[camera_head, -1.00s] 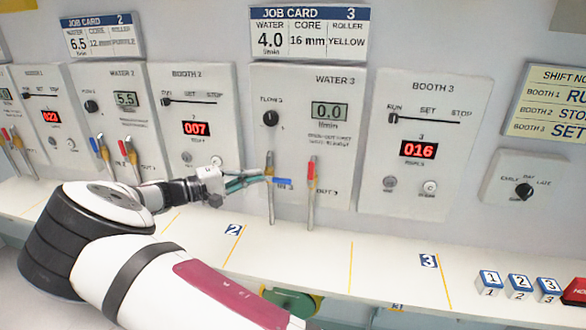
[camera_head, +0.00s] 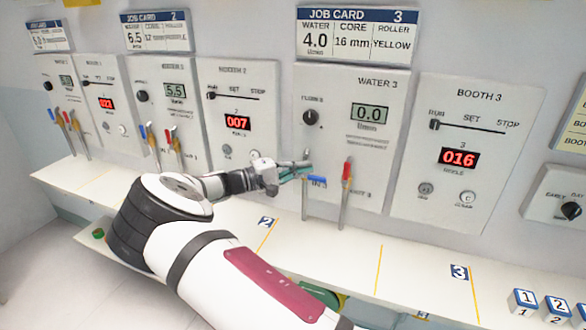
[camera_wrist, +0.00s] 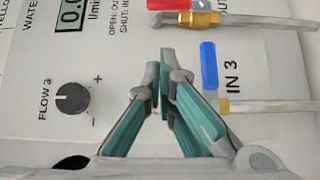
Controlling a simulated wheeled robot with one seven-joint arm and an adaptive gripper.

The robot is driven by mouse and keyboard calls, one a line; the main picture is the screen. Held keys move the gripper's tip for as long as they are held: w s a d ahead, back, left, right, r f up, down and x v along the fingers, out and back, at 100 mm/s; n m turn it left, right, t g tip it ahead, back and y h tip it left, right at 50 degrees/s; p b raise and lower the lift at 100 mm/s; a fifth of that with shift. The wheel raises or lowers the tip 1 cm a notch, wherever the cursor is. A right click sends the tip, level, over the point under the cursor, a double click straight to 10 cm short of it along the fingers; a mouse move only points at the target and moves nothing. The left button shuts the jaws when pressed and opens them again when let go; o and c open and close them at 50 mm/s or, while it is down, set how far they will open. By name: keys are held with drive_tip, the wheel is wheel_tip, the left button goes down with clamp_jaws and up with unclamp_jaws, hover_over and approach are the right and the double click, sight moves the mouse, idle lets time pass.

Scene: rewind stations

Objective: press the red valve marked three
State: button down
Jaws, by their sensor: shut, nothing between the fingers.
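The red valve lever (camera_head: 347,170) marked OUT 3 is on the Water 3 panel (camera_head: 338,100), lying in line with its pipe. It also shows at the top of the wrist view (camera_wrist: 168,4). The blue lever (camera_head: 317,182) marked IN 3 is to its left and lies across its pipe; it also shows in the wrist view (camera_wrist: 209,66). My gripper (camera_head: 308,164) is shut and empty, in front of the panel by the blue lever's pipe. In the wrist view its fingertips (camera_wrist: 160,62) are between the knob and the blue lever, apart from the red lever. Contact with the panel cannot be told.
The flow knob (camera_wrist: 72,99) is left of my fingers in the wrist view. The Booth 3 panel (camera_head: 440,190) stands right of Water 3. A white shelf (camera_head: 340,245) runs below. Numbered blocks (camera_head: 524,300) sit at its right end. Other panels line the left.

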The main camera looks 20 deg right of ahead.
sight(346, 175)
drive_tip(key=s+d+p, duration=0.1)
drive_tip(key=d+p, duration=0.1)
drive_tip(key=d, duration=0.5)
drive_tip(key=shift+s+d+p, duration=0.15)
drive_tip(key=shift+s+p, duration=0.2)
drive_tip(key=shift+s, duration=0.05)
